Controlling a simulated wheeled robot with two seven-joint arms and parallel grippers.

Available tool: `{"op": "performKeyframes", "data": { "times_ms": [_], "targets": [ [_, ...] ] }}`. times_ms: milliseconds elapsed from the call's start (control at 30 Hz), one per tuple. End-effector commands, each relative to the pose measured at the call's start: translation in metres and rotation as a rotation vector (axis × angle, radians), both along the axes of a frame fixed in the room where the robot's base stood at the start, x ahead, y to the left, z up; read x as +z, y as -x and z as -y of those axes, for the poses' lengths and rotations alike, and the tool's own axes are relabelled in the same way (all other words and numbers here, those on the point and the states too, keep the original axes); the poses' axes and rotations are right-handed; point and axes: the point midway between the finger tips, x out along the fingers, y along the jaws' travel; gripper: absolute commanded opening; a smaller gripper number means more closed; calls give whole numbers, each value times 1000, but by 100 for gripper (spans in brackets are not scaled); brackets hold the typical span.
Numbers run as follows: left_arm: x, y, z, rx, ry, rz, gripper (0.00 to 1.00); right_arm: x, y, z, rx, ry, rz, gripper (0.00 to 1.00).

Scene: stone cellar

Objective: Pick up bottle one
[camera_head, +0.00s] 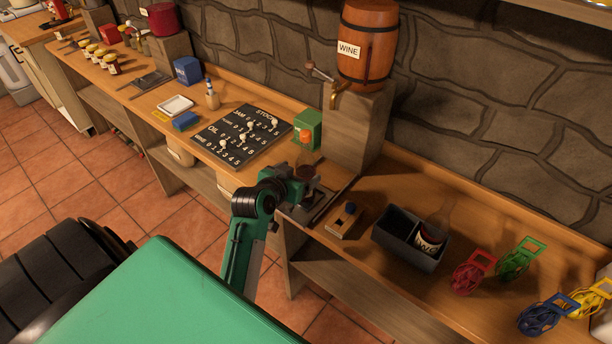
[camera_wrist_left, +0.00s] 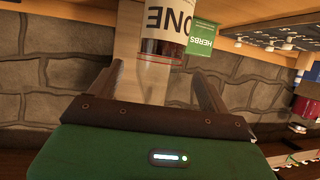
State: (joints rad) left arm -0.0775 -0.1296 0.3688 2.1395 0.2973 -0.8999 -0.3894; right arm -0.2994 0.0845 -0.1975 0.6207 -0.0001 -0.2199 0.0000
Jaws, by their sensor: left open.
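Bottle one (camera_wrist_left: 165,22), with a white label reading ONE and dark red contents, shows upside down in the left wrist view. My left gripper (camera_wrist_left: 160,78) is open there, its two dark fingers on either side of the picture's middle with the bottle between or just beyond them; I cannot tell whether they touch it. In the head view my left gripper (camera_head: 304,186) is at the counter below the wine barrel, and the bottle is mostly hidden by it. Another labelled bottle (camera_head: 432,232) stands tilted in a dark divided crate (camera_head: 387,241). My right gripper is out of view.
The wine barrel (camera_head: 367,45) with a tap sits on a stone-coloured block (camera_head: 352,128). A green herbs box (camera_head: 308,128) and a black tally board (camera_head: 222,148) are to the left. A small wooden block with a knob (camera_head: 343,219) lies just right of the gripper. Several coloured whisk-like items (camera_head: 472,270) lie farther right.

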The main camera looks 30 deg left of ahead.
Motion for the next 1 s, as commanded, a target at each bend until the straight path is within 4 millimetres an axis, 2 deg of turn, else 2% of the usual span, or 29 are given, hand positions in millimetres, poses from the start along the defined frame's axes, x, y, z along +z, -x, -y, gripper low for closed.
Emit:
{"op": "performKeyframes", "data": {
  "times_ms": [233, 400, 533, 867, 1000],
  "targets": [
    [-3, -16, -1, 0, 1, -1, 80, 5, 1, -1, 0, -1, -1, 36],
    [-4, -41, -2, 0, 2, 0, 80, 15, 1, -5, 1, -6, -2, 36],
    [-12, -54, -4, 0, 1, -1, 80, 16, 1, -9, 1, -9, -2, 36],
    [-16, -60, -4, 0, 0, -1, 80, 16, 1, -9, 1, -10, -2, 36],
    [-16, -60, -4, 0, 0, -1, 55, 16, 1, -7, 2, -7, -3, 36]
  ]
}}
